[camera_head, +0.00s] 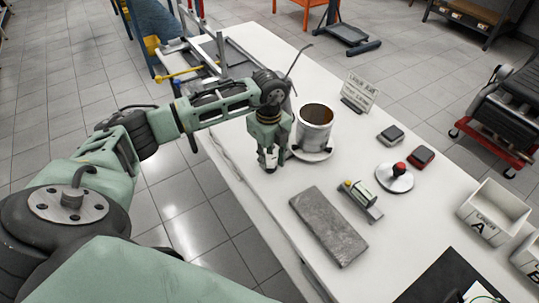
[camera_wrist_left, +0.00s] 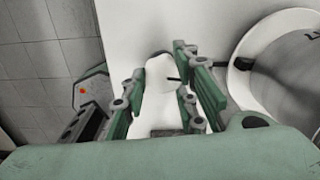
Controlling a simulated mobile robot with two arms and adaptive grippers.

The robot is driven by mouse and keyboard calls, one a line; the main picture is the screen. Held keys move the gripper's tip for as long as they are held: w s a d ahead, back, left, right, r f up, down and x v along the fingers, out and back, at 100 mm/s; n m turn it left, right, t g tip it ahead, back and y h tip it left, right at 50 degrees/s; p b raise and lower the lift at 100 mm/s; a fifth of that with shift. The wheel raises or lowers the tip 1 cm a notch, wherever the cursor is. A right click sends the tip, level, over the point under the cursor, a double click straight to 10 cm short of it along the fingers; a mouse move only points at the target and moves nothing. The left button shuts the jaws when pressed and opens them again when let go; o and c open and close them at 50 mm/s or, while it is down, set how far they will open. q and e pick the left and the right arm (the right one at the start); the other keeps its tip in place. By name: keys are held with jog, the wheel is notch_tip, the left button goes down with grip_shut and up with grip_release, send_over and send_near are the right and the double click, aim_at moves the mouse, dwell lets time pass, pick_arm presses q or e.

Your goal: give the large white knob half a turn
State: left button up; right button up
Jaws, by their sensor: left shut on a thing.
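The large white knob (camera_wrist_left: 158,72) shows between the fingers in the left wrist view, pale and rounded with a dark mark on its right side. My left gripper (camera_wrist_left: 158,95) is shut on it, one green finger on each side. In the head view my left gripper (camera_head: 269,160) points down at the table's near left edge. Only a small white part of the knob shows there between the fingertips; the rest is hidden. My right gripper is in neither view.
A metal cylinder (camera_head: 314,130) on a white round base stands close right of my left gripper. A grey block (camera_head: 328,225), a small device (camera_head: 360,199) and a red-knobbed disc (camera_head: 394,178) lie on the white table (camera_head: 262,45). White bin A (camera_head: 494,211) stands right.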

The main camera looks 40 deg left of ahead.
aim_at(267, 161)
pick_arm(q)
jog(key=shift+a+n, duration=0.2)
jog(key=shift+n, duration=0.7)
jog(key=o, duration=0.7)
jog(key=shift+s, duration=0.1)
jog(key=o, duration=0.3)
jog(key=shift+s, duration=0.1)
jog(key=shift+d+r, duration=0.1)
notch_tip(267, 161, up, 12)
jog(key=shift+f, duration=0.1)
